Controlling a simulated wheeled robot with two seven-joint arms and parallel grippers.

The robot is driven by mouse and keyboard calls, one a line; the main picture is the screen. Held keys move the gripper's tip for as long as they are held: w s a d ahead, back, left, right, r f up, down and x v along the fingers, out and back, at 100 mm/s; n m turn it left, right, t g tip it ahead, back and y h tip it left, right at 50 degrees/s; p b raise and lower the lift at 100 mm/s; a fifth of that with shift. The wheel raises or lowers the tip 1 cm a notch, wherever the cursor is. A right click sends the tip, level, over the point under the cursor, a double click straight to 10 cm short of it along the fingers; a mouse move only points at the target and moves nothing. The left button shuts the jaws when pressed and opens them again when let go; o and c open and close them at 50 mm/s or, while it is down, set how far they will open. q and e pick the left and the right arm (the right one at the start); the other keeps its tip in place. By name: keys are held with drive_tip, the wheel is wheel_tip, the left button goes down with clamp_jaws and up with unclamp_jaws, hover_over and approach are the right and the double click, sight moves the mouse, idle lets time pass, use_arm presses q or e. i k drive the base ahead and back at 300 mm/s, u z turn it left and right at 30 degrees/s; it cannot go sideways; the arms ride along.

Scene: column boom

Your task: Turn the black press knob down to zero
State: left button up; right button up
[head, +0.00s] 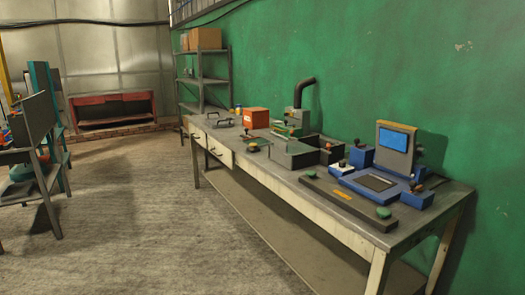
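A blue machine (365,187) with an upright panel and lit blue screen (394,139) stands at the near right end of the long workbench (322,228). Several small dark knobs or handles show around it: one on a small white block (342,164) at its left, one by the blue block (358,155) behind it, and one (417,188) at its right. They are too small to tell which is the press knob or where it points. Neither of my grippers is in view.
A dark bar with green buttons (383,212) lies along the bench's front edge. Grey bins (293,155), an orange box (255,117) and a black bent pipe (304,88) stand farther left. A shelf (202,80) stands behind.

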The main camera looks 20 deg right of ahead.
sight(342, 163)
drive_tip(key=u, duration=0.1)
drive_tip(key=i, duration=1.35)
drive_tip(key=z, duration=0.5)
